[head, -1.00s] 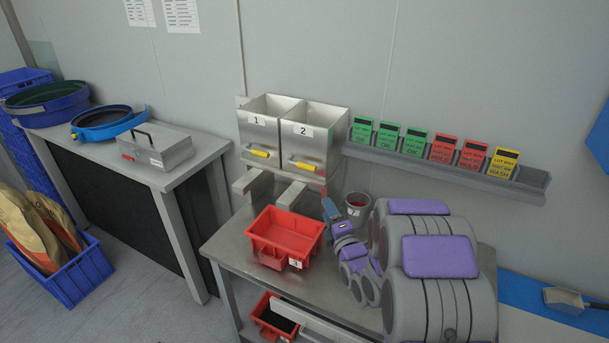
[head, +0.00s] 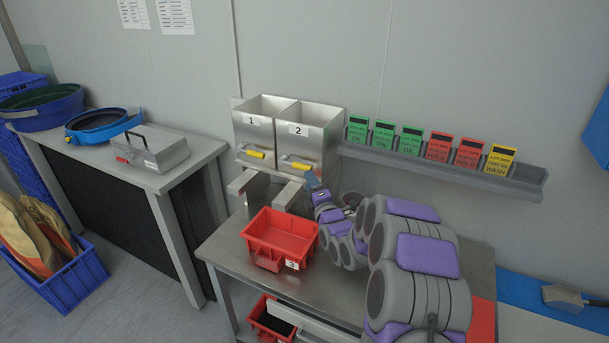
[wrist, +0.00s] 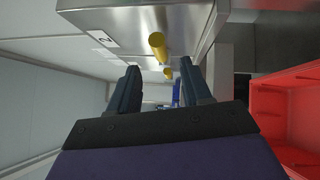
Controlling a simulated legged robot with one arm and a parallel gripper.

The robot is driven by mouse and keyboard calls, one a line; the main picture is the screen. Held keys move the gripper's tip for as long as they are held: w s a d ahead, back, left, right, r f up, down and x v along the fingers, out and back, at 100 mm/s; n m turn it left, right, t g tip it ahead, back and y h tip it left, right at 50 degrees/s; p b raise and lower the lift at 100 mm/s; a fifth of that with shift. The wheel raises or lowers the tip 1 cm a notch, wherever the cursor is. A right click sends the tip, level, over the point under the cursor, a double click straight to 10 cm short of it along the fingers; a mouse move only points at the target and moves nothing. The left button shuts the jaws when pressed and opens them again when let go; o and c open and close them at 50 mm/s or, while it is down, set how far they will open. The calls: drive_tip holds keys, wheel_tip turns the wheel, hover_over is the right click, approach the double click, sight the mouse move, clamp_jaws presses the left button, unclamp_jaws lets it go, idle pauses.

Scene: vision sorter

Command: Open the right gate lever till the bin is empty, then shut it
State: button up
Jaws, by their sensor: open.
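Two steel bins hang on the wall, marked 1 (head: 254,133) and 2 (head: 318,140); bin 2 is the right one. Its yellow-handled gate lever (head: 302,167) sticks out low on its front. In the wrist view, this yellow handle (wrist: 157,45) shows in the gap between my fingers, near their tips; I cannot tell whether it is within their reach. Bin 1 has a similar yellow lever (head: 256,155). Grain inside the bins cannot be seen.
A red tray (head: 257,244) marked 3 sits on the steel table (head: 225,248) below the bin chutes (head: 290,195). A card rail (head: 440,165) runs along the wall to the right. A small bucket (head: 354,200) is partly hidden behind my arm.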

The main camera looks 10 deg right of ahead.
sight(296, 163)
drive_tip(key=shift+b+x, duration=0.4)
drive_tip(key=shift+x, duration=2.5)
drive_tip(key=shift+f, duration=0.1)
clamp_jaws()
